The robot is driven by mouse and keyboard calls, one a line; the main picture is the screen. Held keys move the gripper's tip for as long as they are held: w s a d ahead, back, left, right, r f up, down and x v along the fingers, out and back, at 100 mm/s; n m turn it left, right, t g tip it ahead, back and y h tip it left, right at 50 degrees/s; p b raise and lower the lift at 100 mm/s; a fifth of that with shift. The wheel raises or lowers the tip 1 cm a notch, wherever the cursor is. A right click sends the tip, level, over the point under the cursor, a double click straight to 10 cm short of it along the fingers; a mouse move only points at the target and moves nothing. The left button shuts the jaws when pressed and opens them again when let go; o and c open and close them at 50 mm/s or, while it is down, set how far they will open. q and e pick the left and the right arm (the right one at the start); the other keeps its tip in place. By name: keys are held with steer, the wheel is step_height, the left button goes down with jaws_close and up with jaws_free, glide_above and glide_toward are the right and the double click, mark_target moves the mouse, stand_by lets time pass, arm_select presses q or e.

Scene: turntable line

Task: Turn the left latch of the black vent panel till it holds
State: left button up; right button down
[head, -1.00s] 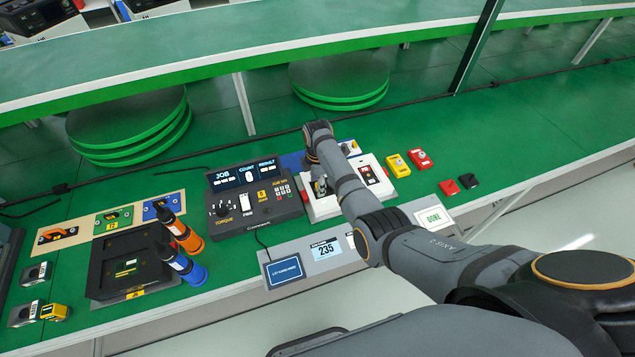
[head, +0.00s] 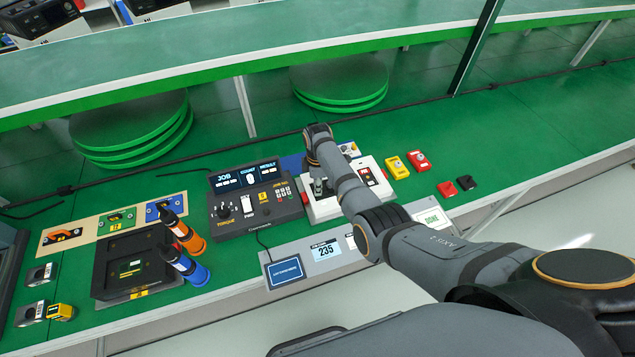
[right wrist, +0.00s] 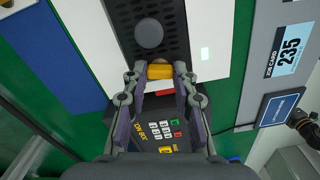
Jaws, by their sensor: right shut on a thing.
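The black vent panel (right wrist: 150,12) shows in the right wrist view as a dark perforated plate with a round grey knob, set in a white housing. In the head view the white housing (head: 322,209) stands right of the console, and my arm hides most of the panel. The left latch (right wrist: 160,72) is a yellow-orange piece at the panel's console-side end. My right gripper (right wrist: 159,74) is shut on it, a finger on each side. In the head view the right gripper (head: 318,187) points down at the housing's left part. The latch's exact angle is hard to tell. My left gripper is out of view.
The dark console (head: 256,208) with display and keypad stands close left of the housing. Yellow (head: 397,167) and red (head: 418,160) boxes stand to its right.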

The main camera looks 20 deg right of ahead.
steer(key=m+p, duration=0.1)
steer(key=m, duration=0.2)
steer(key=shift+r, duration=0.1)
steer(key=shift+m+p, duration=0.6)
steer(key=shift+m, duration=1.3)
steer(key=c, duration=1)
jaws_free()
steer(key=shift+c, duration=0.2)
step_height(320, 180, up, 12)
